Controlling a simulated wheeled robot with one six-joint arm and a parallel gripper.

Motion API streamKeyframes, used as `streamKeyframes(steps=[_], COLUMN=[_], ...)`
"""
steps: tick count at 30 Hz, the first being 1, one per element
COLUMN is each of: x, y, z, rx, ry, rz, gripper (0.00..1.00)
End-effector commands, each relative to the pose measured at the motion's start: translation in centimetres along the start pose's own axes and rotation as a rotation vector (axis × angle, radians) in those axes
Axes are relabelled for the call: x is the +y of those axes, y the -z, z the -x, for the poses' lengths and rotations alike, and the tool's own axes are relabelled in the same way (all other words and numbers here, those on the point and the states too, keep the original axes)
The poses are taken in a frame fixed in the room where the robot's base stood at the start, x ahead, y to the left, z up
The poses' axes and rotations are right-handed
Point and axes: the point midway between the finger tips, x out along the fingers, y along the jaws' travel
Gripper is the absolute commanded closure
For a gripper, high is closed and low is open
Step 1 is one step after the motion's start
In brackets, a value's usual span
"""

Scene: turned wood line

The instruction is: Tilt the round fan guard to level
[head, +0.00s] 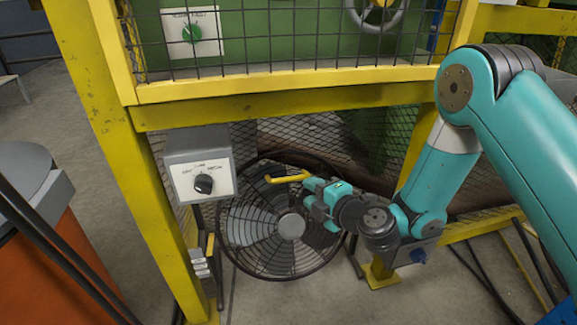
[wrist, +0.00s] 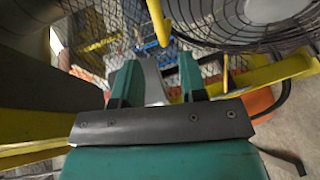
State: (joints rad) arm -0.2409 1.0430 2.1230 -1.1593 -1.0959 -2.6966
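The round fan guard (head: 262,250) is a black wire cage with a grey hub, low behind the yellow frame in the head view. Its face is turned toward the head camera; its exact tilt is hard to judge. A yellow handle (head: 287,178) sits at its upper rim. My gripper (head: 311,188) is at the handle's right end. In the wrist view the guard (wrist: 225,25) is at the upper right, and the yellow handle (wrist: 158,20) points down toward the space between my gripper's (wrist: 158,62) two separated teal fingers. Contact with the handle cannot be told.
A grey box with a black rotary knob (head: 203,184) is left of the guard. A yellow beam (head: 290,108) and mesh panel (head: 290,40) cross above it. A yellow post (head: 150,200) stands left. An orange and grey bin (head: 50,230) is further left. Dark hoses lie at lower right.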

Motion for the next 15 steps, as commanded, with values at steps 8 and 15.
streamKeyframes(steps=[8, 15], x=[0.1, -0.1], y=[0.2, 0.1], z=[-4.8, -8.2], rx=[0.004, 0.002], ry=[-0.003, -0.003], rz=[0.004, 0.003], gripper=[0.61, 0.61])
